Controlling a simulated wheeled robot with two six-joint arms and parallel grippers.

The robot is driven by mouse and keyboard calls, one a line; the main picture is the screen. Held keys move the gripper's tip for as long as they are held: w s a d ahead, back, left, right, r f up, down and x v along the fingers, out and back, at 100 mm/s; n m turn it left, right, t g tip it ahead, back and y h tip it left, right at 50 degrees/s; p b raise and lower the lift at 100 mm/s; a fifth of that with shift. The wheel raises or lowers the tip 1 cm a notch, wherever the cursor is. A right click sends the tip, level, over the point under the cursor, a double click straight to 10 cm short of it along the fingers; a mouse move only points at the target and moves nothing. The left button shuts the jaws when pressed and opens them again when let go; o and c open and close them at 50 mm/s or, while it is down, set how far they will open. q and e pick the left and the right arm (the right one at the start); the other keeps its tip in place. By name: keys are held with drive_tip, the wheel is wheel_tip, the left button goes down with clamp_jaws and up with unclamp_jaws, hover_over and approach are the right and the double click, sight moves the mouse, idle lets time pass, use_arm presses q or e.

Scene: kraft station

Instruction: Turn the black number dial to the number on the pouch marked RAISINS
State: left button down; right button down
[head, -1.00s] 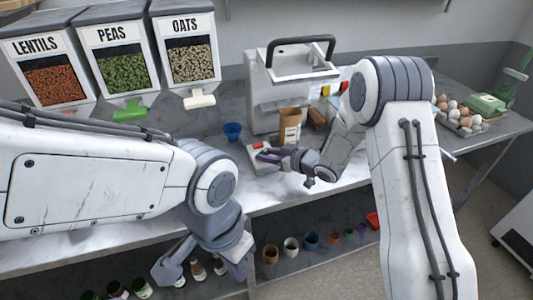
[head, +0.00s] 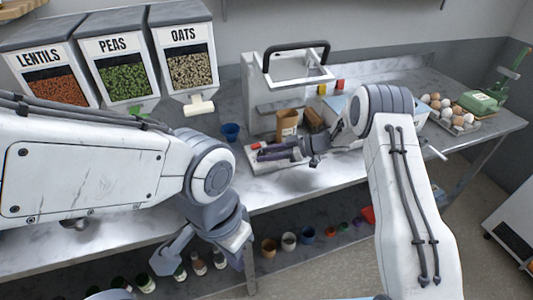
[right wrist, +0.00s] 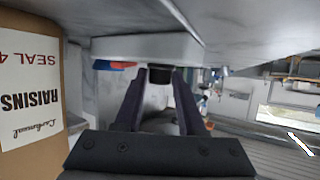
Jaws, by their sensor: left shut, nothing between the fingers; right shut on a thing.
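The brown pouch (head: 286,124) stands upright on the counter behind my right gripper (head: 263,154). In the right wrist view its label (right wrist: 30,95) appears upside down and reads RAISINS and SEAL 4. The black dial (right wrist: 160,75) is between the fingertips of my right gripper, which is shut on it. The dial sits on a pale device (head: 252,163) low on the counter; the gripper hides the dial and its numbers in the head view. My left gripper (head: 168,262) is shut and empty, low in front of the counter's edge.
Bins of lentils (head: 58,93), peas (head: 125,77) and oats (head: 191,70) stand at the back left. A blue cup (head: 231,132) and a big pale machine (head: 262,82) are near the pouch. Eggs (head: 447,104) are at the right. Several small pots stand on the lower shelf.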

drive_tip(key=shift+r, duration=0.15)
drive_tip(key=c, duration=0.5)
unclamp_jaws()
drive_tip(key=shift+a, duration=0.1)
drive_tip(key=b+v, duration=0.2)
drive_tip(key=v, duration=0.7)
drive_tip(key=shift+v, duration=0.8)
